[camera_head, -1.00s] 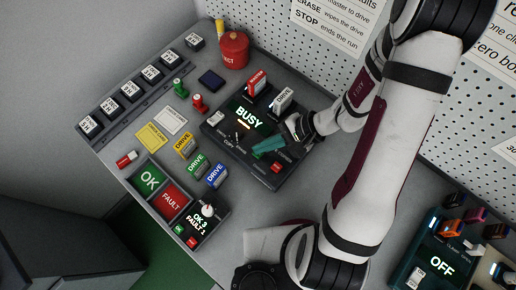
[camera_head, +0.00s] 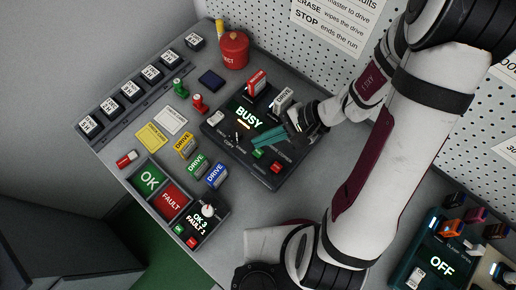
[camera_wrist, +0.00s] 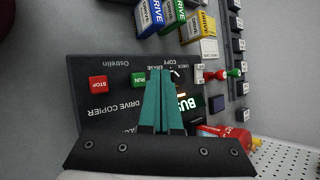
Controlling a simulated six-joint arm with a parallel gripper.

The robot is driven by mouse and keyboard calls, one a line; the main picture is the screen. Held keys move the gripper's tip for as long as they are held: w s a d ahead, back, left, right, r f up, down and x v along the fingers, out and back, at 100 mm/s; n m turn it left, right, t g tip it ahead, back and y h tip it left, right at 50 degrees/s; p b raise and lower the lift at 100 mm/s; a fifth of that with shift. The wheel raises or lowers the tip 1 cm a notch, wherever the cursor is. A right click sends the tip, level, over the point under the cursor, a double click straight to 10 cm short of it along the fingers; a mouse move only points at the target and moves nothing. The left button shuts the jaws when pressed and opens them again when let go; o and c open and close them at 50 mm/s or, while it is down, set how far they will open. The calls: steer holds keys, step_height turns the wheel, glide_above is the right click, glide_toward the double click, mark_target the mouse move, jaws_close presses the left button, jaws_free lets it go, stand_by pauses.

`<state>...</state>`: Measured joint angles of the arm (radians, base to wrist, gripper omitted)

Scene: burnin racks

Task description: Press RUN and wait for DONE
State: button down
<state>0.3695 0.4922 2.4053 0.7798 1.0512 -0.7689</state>
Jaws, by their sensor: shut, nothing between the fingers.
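The drive copier (camera_head: 218,138) is a dark box whose screen (camera_head: 249,117) reads BUSY. Its green RUN button (camera_head: 258,153) and red STOP button (camera_head: 276,168) sit on the front part of the panel. In the wrist view the RUN button (camera_wrist: 138,79) is just left of my teal fingers and the STOP button (camera_wrist: 98,83) is further left. My gripper (camera_head: 258,139) is shut and empty above the panel, apart from the RUN button in the picture. A red-labelled drive (camera_head: 256,82) and a white-labelled drive (camera_head: 283,97) stand in the copier's back slots.
An OK/FAULT tray (camera_head: 150,180) stands at the front, with yellow, green and blue drives (camera_head: 197,164) beside it. A red canister (camera_head: 233,48) stands at the back. A teal device reading OFF (camera_head: 440,267) is at lower right. The pegboard wall is behind.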

mark_target(262, 152)
steer(key=shift+r, duration=1.35)
steer(key=shift+s+r, duration=0.15)
steer(key=shift+r, duration=0.05)
steer(key=s+d+r+n+h, duration=0.3)
steer(key=s+r+h, duration=0.4)
steer(key=s, duration=0.5)
step_height(262, 152, up, 3)
steer(key=shift+s+f+n+g, duration=0.1)
steer(key=shift+s+n+g, duration=0.2)
steer(key=shift+n, duration=0.2)
steer(key=shift+d, duration=0.1)
stand_by(2.9)
